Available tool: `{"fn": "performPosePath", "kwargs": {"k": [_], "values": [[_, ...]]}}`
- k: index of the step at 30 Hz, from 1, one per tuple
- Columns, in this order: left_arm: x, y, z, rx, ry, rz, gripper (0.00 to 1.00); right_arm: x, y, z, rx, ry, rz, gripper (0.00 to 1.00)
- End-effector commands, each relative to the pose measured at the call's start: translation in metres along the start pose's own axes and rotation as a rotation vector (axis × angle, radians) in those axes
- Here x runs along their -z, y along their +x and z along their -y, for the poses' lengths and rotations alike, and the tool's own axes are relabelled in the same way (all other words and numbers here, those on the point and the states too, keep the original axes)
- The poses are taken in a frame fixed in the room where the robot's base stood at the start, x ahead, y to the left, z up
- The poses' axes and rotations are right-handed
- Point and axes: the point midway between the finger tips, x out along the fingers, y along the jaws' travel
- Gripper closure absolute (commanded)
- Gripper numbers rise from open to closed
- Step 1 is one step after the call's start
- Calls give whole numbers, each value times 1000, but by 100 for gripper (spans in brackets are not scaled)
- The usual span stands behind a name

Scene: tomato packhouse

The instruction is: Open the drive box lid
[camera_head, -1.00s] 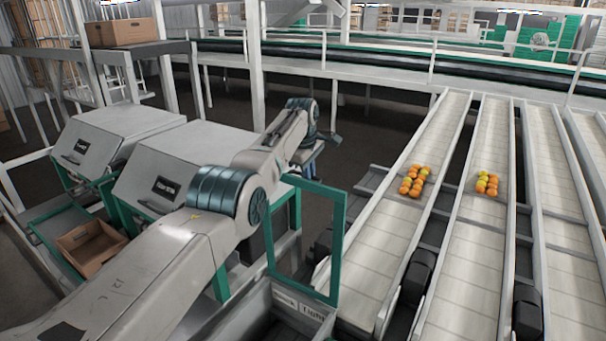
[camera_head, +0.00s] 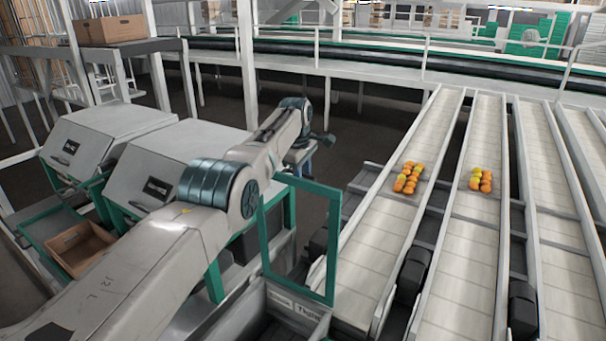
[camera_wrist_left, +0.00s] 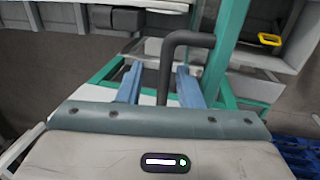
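In the left wrist view, a dark bent bar handle (camera_wrist_left: 166,66) rises between the two blue fingers of my left gripper (camera_wrist_left: 158,85), nearer the right finger. The fingers are apart; I cannot tell whether either touches the bar. A pale panel (camera_wrist_left: 150,98) and green frame lie beyond the fingers. In the head view, my left gripper (camera_head: 300,158) is small and partly hidden behind my own arm, above and behind a green frame (camera_head: 335,240). I cannot make out which surface is the drive box lid. My right gripper is in neither view.
Two grey hooded boxes (camera_head: 85,145) with dark labels stand at left, near a cardboard box (camera_head: 82,250). Long pale conveyor lanes (camera_head: 380,255) run along the right, two carrying orange fruit (camera_head: 408,178). In the wrist view, a yellow loop (camera_wrist_left: 270,40) is at upper right.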

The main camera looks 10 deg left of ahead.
Motion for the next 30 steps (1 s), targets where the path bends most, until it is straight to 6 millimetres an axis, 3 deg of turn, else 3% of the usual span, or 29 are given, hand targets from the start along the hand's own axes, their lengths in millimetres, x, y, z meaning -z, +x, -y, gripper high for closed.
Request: {"fn": "performPosePath", "kwargs": {"k": [5, 11, 15, 22, 30], "values": [[0, -4, -1, -3, 0, -1, 67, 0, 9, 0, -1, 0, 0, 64], [1, -20, -1, -6, 0, -1, 67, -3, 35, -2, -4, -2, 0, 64], [2, -54, -1, -5, -1, -1, 67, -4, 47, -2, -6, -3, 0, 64], [2, -96, -2, 1, -1, 0, 67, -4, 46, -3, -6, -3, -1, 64], [2, -105, -2, 3, -1, 2, 67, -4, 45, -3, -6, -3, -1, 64]]}}
